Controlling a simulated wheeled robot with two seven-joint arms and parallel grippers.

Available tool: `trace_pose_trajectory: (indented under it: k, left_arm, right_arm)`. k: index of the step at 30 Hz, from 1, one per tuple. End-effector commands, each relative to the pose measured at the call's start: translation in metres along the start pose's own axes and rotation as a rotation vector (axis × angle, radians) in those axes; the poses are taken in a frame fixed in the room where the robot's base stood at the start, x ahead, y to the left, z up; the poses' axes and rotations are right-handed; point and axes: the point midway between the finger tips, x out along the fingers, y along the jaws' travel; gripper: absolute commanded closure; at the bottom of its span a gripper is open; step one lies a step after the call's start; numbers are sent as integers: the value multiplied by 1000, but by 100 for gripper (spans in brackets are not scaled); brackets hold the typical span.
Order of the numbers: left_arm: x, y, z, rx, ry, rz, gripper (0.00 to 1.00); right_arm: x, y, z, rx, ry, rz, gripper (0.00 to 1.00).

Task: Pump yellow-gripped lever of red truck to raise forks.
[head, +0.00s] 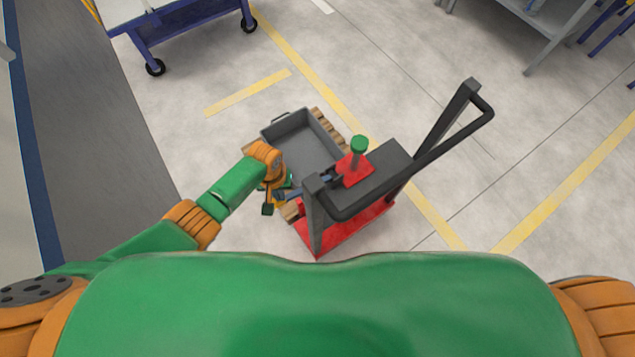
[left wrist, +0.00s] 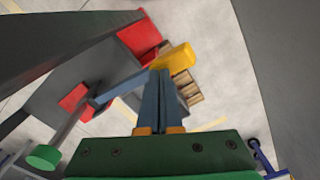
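The red truck (head: 347,230) stands in the middle of the head view, with a dark column and tall black handle. Its lever (left wrist: 122,88) is a blue-grey bar ending in a yellow grip (left wrist: 177,59), seen best in the left wrist view. My left gripper (head: 286,196) is beside the truck's left side, at the lever. In the left wrist view its fingers (left wrist: 160,73) lie close together, their tips against or just in front of the grip's inner end. Contact cannot be told. The forks are hidden under the load. My right gripper is out of view.
A grey open bin (head: 290,125) sits on a wooden pallet (head: 327,127) at the truck's far end. A blue wheeled cart (head: 180,27) stands at upper left and a grey shelf (head: 555,35) at upper right. Floor around the truck is mostly clear.

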Motion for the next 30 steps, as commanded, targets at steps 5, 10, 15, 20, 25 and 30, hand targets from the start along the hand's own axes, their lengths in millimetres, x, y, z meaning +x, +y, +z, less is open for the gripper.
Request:
trace_pose_trajectory:
  k: [5, 10, 15, 20, 25, 30]
  left_arm:
    - [26, 0, 0, 0, 1, 1, 100]
    - [44, 1, 0, 1, 1, 1, 100]
    - [63, 1, 0, 1, 1, 2, 100]
    - [68, 1, 0, 0, 2, 2, 100]
    - [26, 0, 0, 0, 2, 0, 100]
    - [-11, 0, 0, 0, 1, 1, 100]
  right_arm:
    - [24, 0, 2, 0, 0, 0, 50]
    - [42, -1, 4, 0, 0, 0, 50]
    - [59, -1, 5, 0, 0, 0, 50]
    - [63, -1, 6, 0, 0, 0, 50]
    - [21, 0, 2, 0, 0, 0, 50]
    - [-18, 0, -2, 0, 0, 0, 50]
